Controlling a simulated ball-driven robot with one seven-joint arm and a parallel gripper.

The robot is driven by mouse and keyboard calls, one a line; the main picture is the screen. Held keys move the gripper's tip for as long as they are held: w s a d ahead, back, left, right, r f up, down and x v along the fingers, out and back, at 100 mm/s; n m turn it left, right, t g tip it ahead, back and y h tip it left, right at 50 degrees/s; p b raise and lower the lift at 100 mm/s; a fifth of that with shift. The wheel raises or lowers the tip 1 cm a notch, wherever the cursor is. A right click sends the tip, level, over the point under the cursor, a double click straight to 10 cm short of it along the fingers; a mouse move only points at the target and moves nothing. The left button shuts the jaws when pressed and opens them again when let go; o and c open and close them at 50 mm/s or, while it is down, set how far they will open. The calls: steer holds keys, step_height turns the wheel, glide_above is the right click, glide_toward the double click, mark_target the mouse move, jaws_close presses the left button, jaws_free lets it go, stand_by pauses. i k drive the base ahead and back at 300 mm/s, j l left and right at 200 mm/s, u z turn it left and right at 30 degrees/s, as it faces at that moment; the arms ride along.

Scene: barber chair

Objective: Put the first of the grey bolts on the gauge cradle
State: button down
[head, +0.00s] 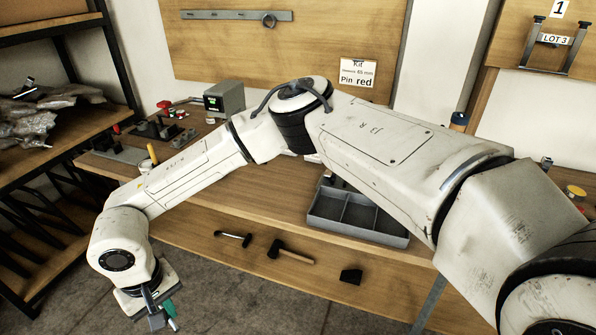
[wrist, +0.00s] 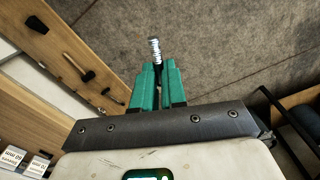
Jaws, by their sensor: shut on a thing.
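My gripper (head: 164,309) hangs low in front of the workbench, over the grey floor, at the lower left of the head view. In the wrist view its green fingers (wrist: 156,75) are shut on a grey bolt (wrist: 154,50), whose silvery threaded end sticks out past the fingertips. In the head view only a small pale bit of the bolt shows below the fingers. I cannot pick out the gauge cradle for sure; dark fixtures (head: 163,131) and a grey boxy device (head: 225,98) stand on the bench's far left part.
A divided grey tray (head: 358,218) sits near the bench's front edge, partly behind my arm. Hammers (head: 290,253) and a black block (head: 351,276) are on the bench's lower board. A shelf rack with bags (head: 28,118) stands at left. The floor around my gripper looks clear.

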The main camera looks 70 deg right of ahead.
mark_target(341, 181)
steer(key=i+j+z, duration=0.25)
steer(key=i+z, duration=0.2)
steer(key=i+j+z, duration=1.1)
steer(key=j+z, duration=0.25)
steer(key=j, duration=0.25)
